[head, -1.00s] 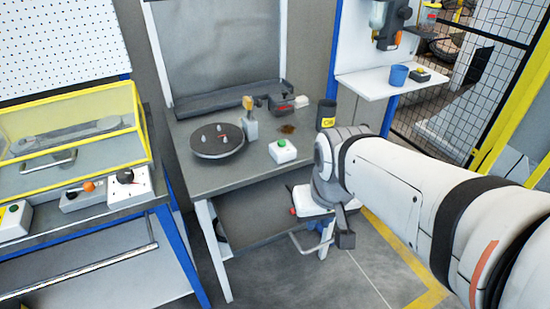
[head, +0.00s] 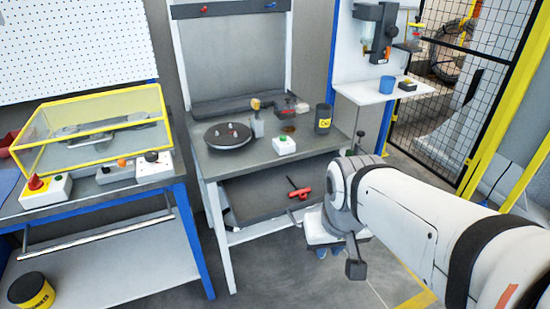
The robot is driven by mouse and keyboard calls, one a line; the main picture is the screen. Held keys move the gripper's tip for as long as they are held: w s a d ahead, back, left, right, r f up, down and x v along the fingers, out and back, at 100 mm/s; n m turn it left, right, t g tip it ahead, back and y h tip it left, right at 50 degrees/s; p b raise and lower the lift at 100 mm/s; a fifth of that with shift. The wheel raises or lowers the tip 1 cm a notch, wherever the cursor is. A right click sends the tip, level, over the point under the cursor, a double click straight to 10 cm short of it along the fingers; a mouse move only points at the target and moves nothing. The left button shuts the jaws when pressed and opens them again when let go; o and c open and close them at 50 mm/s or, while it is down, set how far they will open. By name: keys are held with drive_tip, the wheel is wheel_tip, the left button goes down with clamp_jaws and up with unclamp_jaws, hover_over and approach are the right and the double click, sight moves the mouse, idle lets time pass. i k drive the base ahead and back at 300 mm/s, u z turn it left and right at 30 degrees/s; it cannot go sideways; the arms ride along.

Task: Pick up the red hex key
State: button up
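A red T-handled key with a dark shaft (head: 300,192), which looks like the red hex key, lies on the lower shelf (head: 258,204) of the middle workbench. My arm reaches in from the right, and its wrist is just right of and below the key in the picture. A dark block at my arm's end (head: 356,269) hangs below the wrist, apart from the key. I cannot make out the gripper's fingers or whether they are open. Nothing held is visible.
The bench top holds a round dark turntable (head: 228,136), a white box with a green button (head: 284,145) and a dark cup (head: 323,118). A yellow-framed case (head: 95,130) stands on the left bench. A side shelf (head: 372,96) holds a blue cup (head: 387,84).

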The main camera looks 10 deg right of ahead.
sight(301, 194)
drive_tip(key=z, duration=0.15)
drive_tip(key=i, duration=0.95)
drive_tip(key=u, duration=0.1)
